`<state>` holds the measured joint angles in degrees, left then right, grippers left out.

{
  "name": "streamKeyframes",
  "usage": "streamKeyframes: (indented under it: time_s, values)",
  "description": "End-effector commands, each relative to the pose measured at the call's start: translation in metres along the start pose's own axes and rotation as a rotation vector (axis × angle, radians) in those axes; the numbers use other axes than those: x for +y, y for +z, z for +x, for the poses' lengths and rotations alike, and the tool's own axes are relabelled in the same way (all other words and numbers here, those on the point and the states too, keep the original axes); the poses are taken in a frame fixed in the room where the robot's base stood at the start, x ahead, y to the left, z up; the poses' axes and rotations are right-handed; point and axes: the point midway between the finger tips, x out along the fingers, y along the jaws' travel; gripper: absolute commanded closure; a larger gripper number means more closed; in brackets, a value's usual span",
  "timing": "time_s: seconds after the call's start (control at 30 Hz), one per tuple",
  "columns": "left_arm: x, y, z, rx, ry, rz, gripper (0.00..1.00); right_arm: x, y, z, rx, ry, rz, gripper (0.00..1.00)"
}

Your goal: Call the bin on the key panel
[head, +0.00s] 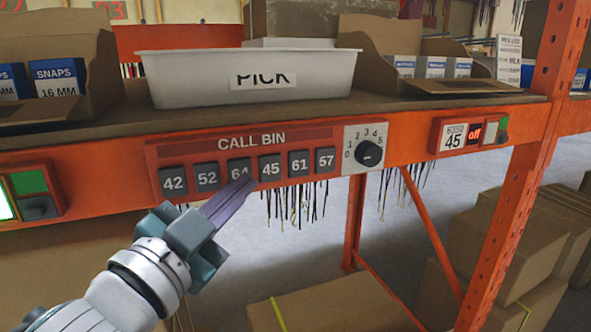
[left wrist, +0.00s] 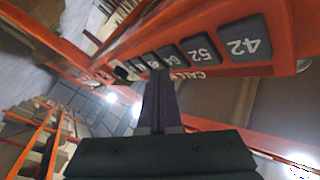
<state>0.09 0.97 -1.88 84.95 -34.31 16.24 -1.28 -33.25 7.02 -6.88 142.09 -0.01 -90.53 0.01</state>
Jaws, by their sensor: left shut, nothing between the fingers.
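The orange-red CALL BIN key panel (head: 252,141) is on the front beam of the shelf. Its dark keys, from left, read 42 (head: 174,183), 52 (head: 206,177), 64 (head: 237,168), 45 (head: 271,167), 61 (head: 299,163) and 57 (head: 325,160). My left gripper (head: 248,183) is shut and empty. Its purple fingertips are in front of the panel, over the lower edge of key 64 and close to key 45. I cannot tell whether they touch. My right gripper is out of view.
A dial (head: 370,152) adjoins the panel. A small unit (head: 455,137) farther right reads 45 and "off". A white PICK bin (head: 250,95) stands on the shelf between cardboard boxes. An orange upright (head: 535,150) stands at right. Dark strips hang below the beam.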

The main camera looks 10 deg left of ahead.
Motion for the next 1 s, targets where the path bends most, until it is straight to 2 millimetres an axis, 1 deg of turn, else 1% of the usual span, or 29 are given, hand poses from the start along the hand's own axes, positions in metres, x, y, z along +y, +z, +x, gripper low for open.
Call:
streamKeyframes:
  time_s: [0.17, 0.53, 0.7, 1.0]
  values:
    - [0.005, -0.006, -0.007, 0.001, 0.001, -0.001, 1.0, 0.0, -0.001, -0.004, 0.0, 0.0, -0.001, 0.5]
    - [0.023, -0.024, -0.031, 0.0, 0.001, -0.002, 1.0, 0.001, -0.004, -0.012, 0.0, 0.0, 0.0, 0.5]
    - [0.025, -0.026, -0.035, 0.0, 0.0, 0.001, 1.0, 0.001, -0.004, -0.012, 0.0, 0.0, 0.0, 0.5]
    - [0.025, -0.025, -0.035, 0.001, 0.0, 0.001, 1.0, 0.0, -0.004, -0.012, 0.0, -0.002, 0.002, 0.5]
